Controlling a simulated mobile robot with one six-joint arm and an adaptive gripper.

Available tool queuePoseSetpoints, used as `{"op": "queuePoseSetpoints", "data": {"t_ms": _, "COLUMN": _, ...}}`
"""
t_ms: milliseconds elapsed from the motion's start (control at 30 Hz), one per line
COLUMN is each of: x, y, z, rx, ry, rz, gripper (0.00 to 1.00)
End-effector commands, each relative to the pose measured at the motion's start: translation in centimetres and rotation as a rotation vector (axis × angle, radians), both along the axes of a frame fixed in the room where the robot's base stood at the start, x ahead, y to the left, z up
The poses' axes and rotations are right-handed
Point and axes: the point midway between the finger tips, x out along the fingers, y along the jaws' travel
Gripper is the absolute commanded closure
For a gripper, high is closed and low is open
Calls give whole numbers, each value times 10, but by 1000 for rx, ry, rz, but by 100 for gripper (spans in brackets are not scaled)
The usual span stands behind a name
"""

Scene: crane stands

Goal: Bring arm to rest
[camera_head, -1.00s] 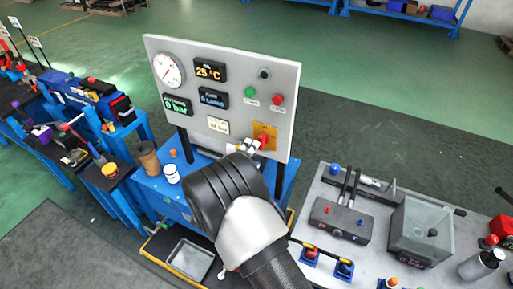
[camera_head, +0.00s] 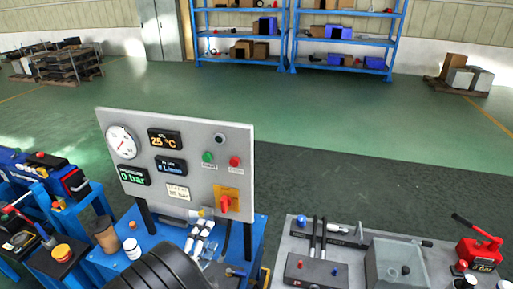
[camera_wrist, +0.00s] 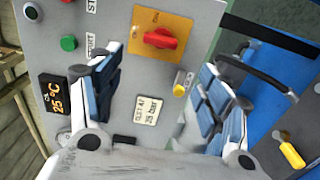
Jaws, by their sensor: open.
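My gripper (camera_head: 203,236) is open and empty, in front of the lower part of the grey control panel (camera_head: 192,137). In the wrist view its two white and blue fingers (camera_wrist: 160,65) are spread wide, with the panel face showing between them. The red knob (camera_head: 226,204) on its yellow plate sits to the upper right of the gripper in the head view, and the gripper stands apart from it. The knob (camera_wrist: 160,38) also shows beyond the fingertips in the wrist view. My dark arm link covers part of the blue bench (camera_head: 247,240).
A white cup (camera_head: 131,248) and a brown cup (camera_head: 106,235) stand on the left of the blue bench. A grey table (camera_head: 285,250) with a clear tank (camera_head: 395,262) and a red hand pump (camera_head: 478,250) is at right. Blue shelves (camera_head: 292,40) stand far back.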

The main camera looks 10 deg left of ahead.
Motion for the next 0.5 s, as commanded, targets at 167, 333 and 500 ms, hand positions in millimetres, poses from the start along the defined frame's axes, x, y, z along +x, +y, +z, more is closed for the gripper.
{"op": "queuePoseSetpoints", "data": {"t_ms": 167, "x": 29, "y": -3, "z": 25, "rx": 162, "ry": 70, "rz": 26, "gripper": 30}}
{"op": "queuePoseSetpoints", "data": {"t_ms": 333, "x": 72, "y": -20, "z": 77, "rx": 489, "ry": 233, "rz": 85, "gripper": 30}}
{"op": "queuePoseSetpoints", "data": {"t_ms": 500, "x": 85, "y": -56, "z": 133, "rx": 781, "ry": 407, "rz": 122, "gripper": 30}}
